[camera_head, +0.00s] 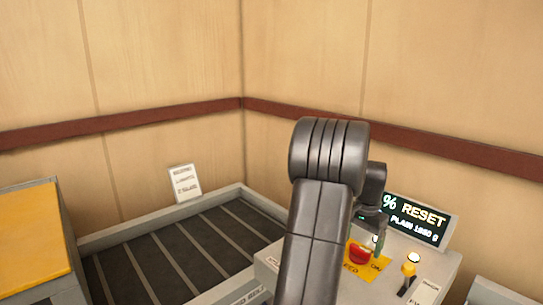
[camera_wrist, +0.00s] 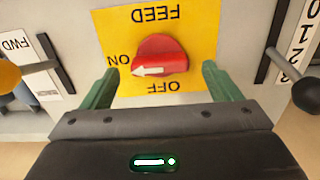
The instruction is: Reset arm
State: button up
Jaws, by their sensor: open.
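My arm rises in the middle of the head view and bends down toward a grey control box (camera_head: 430,268). My gripper (camera_wrist: 155,82) shows in the wrist view with its two green fingers apart, one on each side of a red knob. The red knob (camera_wrist: 160,55) sits on a yellow plate (camera_wrist: 205,22) marked FEED, ON and OFF. Its white arrow points toward ON. The knob also shows in the head view (camera_head: 360,254). Whether the fingers touch the knob I cannot tell.
A display (camera_head: 416,219) reading "% RESET" and "PLAIN 1250 g", partly hidden, stands behind the box. A yellow-knobbed lever (camera_head: 408,268) is right of the knob. A dark slatted bed (camera_head: 165,262) and a yellow-topped box (camera_head: 30,240) lie left. Wood-panelled walls close the corner.

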aim_at(360, 253)
notch_tip(360, 253, down, 2)
jog(key=shift+f, duration=0.25)
jog(key=n, duration=0.5)
jog(key=n+b, duration=0.1)
jog(key=n, duration=0.3)
jog(key=shift+n, duration=0.3)
jog(key=n+b, duration=0.1)
jog(key=n, duration=0.3)
jog(key=shift+n, duration=0.3)
jog(key=shift+n+b, duration=0.55)
jog(key=shift+n, duration=1.35)
